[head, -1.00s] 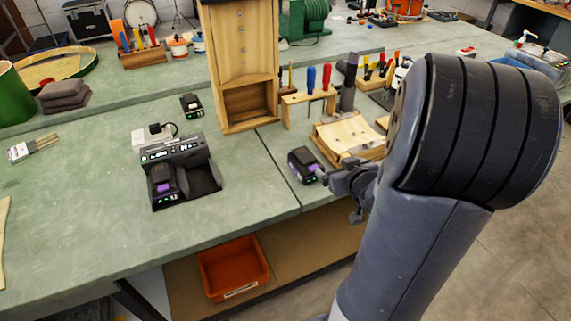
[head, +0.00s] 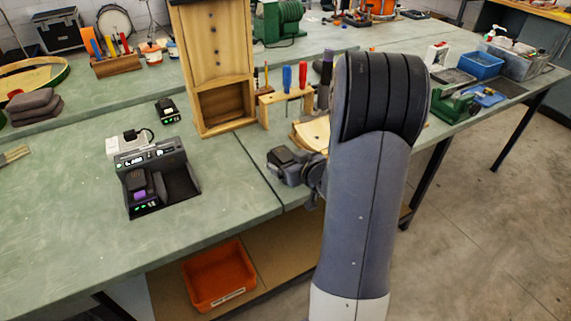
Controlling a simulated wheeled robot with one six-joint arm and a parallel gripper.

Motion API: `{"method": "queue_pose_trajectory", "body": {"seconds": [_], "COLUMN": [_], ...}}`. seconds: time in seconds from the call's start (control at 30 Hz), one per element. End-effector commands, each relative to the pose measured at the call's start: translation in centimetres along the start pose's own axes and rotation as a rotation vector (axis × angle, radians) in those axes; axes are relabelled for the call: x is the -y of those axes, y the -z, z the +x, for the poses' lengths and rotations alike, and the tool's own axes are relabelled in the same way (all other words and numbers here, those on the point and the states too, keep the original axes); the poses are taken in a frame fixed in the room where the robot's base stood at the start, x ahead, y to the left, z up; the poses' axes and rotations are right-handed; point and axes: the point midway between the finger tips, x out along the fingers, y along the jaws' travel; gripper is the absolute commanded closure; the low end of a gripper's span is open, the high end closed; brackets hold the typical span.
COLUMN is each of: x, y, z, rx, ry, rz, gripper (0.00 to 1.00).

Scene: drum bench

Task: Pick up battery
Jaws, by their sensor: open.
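A dark battery (head: 281,156) stands on the green bench near its front edge, right of the charger. My gripper (head: 290,170) is at this battery, coming from the right, with its jaws open. The jaws overlap the battery's front and right side; whether they touch it is too small to tell. Another battery (head: 138,184), dark with purple, sits in the left bay of the black charger (head: 180,185). A third small dark battery-like block (head: 167,110) stands behind the charger. My forearm hides the bench right of the gripper.
A tall wooden drawer case (head: 212,60) stands behind the gripper. A wooden rack (head: 270,98) with screwdrivers and a pale curved wooden piece (head: 312,132) are close by. An orange bin (head: 218,275) is on the lower shelf. The bench front between charger and gripper is clear.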

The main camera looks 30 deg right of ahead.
Motion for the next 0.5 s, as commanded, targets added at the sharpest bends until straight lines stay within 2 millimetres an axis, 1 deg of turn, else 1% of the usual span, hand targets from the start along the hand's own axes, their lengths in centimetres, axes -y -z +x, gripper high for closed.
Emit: {"method": "queue_pose_trajectory", "body": {"seconds": [0.03, 0.1, 0.2, 0.43, 0.5], "x": [0.1, 0.1, 0.1, 0.0, 0.0], "y": [0.0, 0.0, 0.0, 0.0, 0.0], "z": [0.8, 1.6, 2.2, 2.3, 2.3], "rx": [0.000, 0.000, -0.001, -0.001, -0.001], "ry": [0.002, 0.002, 0.001, 0.000, 0.000], "rz": [0.000, 0.000, 0.001, 0.001, 0.001], "gripper": [0.11, 0.11, 0.11, 0.11, 0.17]}}
